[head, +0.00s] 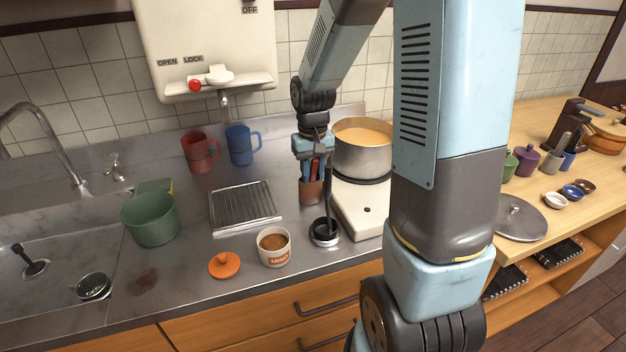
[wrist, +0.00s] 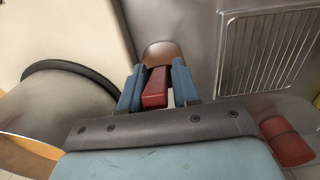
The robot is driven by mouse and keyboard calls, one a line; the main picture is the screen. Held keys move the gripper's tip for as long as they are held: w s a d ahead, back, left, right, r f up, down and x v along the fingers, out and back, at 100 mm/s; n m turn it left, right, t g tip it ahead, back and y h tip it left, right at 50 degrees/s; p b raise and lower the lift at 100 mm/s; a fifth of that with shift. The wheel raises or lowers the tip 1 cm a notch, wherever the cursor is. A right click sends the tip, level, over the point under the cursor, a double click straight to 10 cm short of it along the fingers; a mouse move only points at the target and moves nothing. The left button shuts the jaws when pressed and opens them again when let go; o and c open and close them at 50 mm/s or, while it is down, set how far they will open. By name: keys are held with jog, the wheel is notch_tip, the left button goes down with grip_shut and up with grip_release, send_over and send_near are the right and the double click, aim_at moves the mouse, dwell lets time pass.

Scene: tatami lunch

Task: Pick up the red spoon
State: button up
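The red spoon shows in the wrist view as a red handle (wrist: 155,88) between the two blue fingers of my gripper (wrist: 157,88). The handle lies close to the left finger, and a narrow gap shows on the right finger's side. My gripper looks open around it. The brown utensil cup (wrist: 161,50) lies just beyond the fingertips. In the head view the cup (head: 311,193) stands on the counter below my gripper (head: 312,168), with the red handle (head: 306,169) showing above its rim. The spoon's lower end is hidden in the cup.
A pot of soup (head: 363,155) on a white burner (head: 357,214) stands close right of the cup. A dark ladle (head: 329,205) stands upright in front. A wire rack (head: 240,208) lies left; red (head: 199,152) and blue (head: 239,145) mugs stand behind.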

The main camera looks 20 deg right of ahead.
grip_shut()
